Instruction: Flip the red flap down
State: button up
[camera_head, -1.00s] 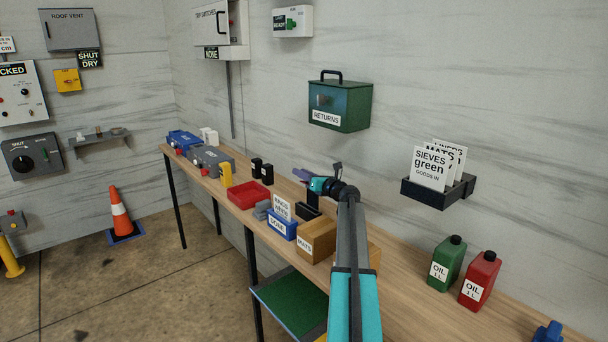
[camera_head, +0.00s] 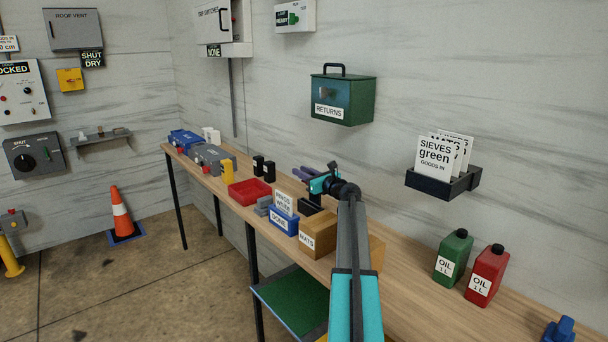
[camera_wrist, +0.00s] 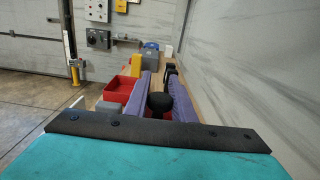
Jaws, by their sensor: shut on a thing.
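No red flap can be made out in either view. My gripper (camera_head: 303,174) is above the middle of the bench, pointing to its far end. In the wrist view, its two purple fingers (camera_wrist: 158,74) run forward with a round black-topped thing (camera_wrist: 158,103) between them. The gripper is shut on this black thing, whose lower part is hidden. In the head view the held thing cannot be made out.
On the wooden bench (camera_head: 408,262) are a red tray (camera_head: 249,192), a blue box marked DONE (camera_head: 283,222), a cardboard box marked MATS (camera_head: 318,235), and green (camera_head: 453,257) and red (camera_head: 487,276) oil cans. A green RETURNS box (camera_head: 343,100) hangs on the wall.

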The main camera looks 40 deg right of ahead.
grip_shut()
jog(key=o, duration=1)
grip_release()
jog(key=shift+s, duration=0.15)
jog(key=s+b, duration=0.1)
jog(key=s, duration=0.8)
jog(key=s+a+b, duration=0.1)
jog(key=s, duration=0.3)
jog(key=shift+s+b, duration=0.25)
jog(key=shift+b, duration=0.05)
